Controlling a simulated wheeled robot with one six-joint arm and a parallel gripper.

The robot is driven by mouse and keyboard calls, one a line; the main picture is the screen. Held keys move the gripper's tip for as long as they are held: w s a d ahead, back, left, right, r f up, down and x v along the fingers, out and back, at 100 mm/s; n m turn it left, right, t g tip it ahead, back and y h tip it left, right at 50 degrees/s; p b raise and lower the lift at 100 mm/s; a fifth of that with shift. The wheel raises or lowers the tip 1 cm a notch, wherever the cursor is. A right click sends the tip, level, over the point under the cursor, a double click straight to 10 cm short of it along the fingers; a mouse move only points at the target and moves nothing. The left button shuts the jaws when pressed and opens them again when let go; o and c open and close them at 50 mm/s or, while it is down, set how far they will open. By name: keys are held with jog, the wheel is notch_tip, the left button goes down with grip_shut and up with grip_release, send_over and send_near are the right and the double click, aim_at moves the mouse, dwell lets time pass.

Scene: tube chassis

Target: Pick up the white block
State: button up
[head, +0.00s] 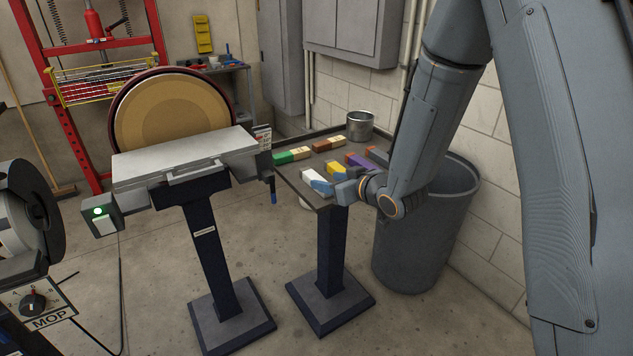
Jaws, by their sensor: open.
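The white block (311,176) lies near the front left edge of a small dark table, with a light blue part at its right end. My gripper (339,184) is low over the table's front, close to the right of that blue end. It is open. The fingers are small in view, and I cannot tell whether they touch the block.
Near the block lie a yellow block (336,168), a purple block (361,161), a green and cream block (292,155) and a brown and tan block (329,144). A metal can (360,126) stands behind. A disc sander (172,112) is left; a grey bin (414,248) is right.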

jog(key=shift+s+f+p+x, duration=0.1)
jog(key=shift+p+x, duration=0.2)
jog(key=shift+x, duration=0.9)
jog(key=shift+s+f+p+x, duration=0.1)
jog(key=shift+p+x, duration=0.15)
jog(key=shift+x, duration=0.9)
jog(key=shift+a, duration=0.15)
jog(key=c, duration=1)
jog(key=shift+c, duration=0.6)
jog(key=shift+r, duration=0.1)
